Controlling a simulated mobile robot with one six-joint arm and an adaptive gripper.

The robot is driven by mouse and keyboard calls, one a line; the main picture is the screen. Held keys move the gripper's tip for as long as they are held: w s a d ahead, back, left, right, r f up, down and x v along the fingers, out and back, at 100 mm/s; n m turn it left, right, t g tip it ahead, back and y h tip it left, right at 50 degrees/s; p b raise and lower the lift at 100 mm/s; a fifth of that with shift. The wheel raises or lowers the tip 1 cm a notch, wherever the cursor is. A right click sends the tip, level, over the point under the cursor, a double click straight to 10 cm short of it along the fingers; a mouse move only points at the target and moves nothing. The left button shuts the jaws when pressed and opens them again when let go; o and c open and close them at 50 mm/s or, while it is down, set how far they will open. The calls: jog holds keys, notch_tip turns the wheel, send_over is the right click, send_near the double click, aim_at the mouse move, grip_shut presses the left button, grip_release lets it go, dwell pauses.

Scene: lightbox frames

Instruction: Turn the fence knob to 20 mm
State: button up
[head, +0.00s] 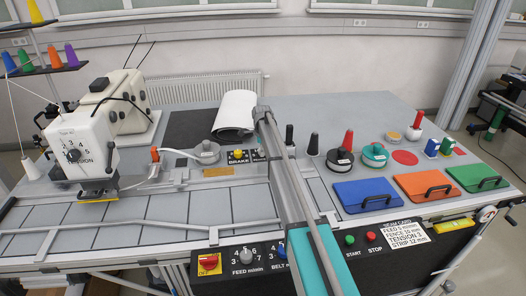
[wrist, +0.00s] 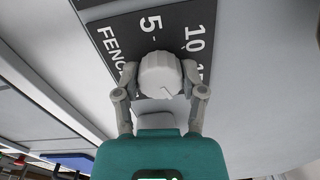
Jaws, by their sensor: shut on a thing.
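The fence knob (wrist: 158,72) is a pale round knob on a dark scale plate (wrist: 128,14) in the wrist view. The plate reads FENCE, with 5, 10 and a partly covered number that looks like 15. My gripper (wrist: 160,78) is shut on the knob, one grey finger on each side. A thin mark on the knob's face slants to the lower right of the picture; the number it meets is hidden by the fingers or out of view. In the head view, I cannot make out the fence knob or my fingers; my arm covers part of the panel.
In the head view, the front panel carries a feed knob (head: 246,257), a red switch (head: 209,264), and start (head: 350,240) and stop (head: 371,236) buttons. A white seam card (head: 410,236) appears to list FENCE 10 mm. Coloured lids (head: 367,194) lie at right.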

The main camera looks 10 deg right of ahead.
jog(key=shift+w+m, duration=0.1)
jog(key=shift+m, duration=1.9)
jog(key=o, duration=1.2)
jog(key=shift+c, duration=0.2)
